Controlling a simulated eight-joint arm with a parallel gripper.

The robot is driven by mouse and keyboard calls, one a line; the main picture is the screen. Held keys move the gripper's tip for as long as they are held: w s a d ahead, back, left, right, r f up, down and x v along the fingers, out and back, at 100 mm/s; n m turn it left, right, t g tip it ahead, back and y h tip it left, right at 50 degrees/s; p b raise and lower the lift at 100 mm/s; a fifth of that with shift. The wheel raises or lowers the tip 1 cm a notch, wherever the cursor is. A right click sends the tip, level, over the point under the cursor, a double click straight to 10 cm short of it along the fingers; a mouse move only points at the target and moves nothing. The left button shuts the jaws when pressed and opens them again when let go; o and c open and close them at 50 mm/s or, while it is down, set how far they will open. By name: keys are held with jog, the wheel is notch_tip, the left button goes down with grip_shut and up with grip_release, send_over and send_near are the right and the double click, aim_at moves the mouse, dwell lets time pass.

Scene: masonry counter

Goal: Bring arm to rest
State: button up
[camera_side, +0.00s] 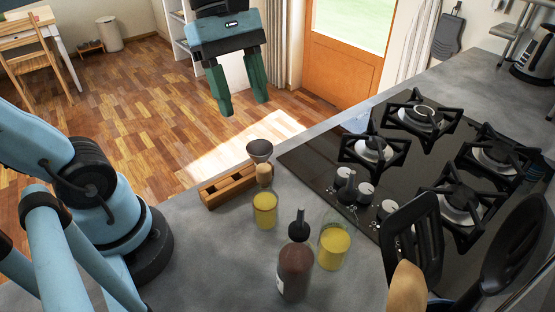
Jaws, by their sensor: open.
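My gripper (241,100) hangs at the top of the view, left of centre, with its two green fingers pointing down. The fingers are apart and nothing is between them. It appears raised, over the wooden floor beyond the counter's edge in this picture. My blue arm shows at the left, and the link joining it to the gripper is out of view.
The grey counter (200,265) holds a wooden block (229,186), a corked yellow bottle (265,208), a dark red bottle (295,270) and another yellow bottle (334,247). A black gas hob (310,160) lies right. Utensils (411,235) stand at front right.

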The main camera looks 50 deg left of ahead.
dwell(0.3)
jog(key=w+a+f+m+t+y, duration=0.1)
jog(key=f+m+t, duration=0.1)
jog(key=m, duration=0.4)
jog(key=w+a+f+m+t+y, duration=0.1)
jog(key=w+a+f+m+t, duration=0.1)
jog(key=f+m, duration=0.2)
jog(key=w+a+f+m+t+y, duration=0.2)
jog(key=f+m+t, duration=0.1)
jog(key=m, duration=0.4)
jog(key=shift+f+m, duration=0.4)
jog(key=shift+f, duration=0.2)
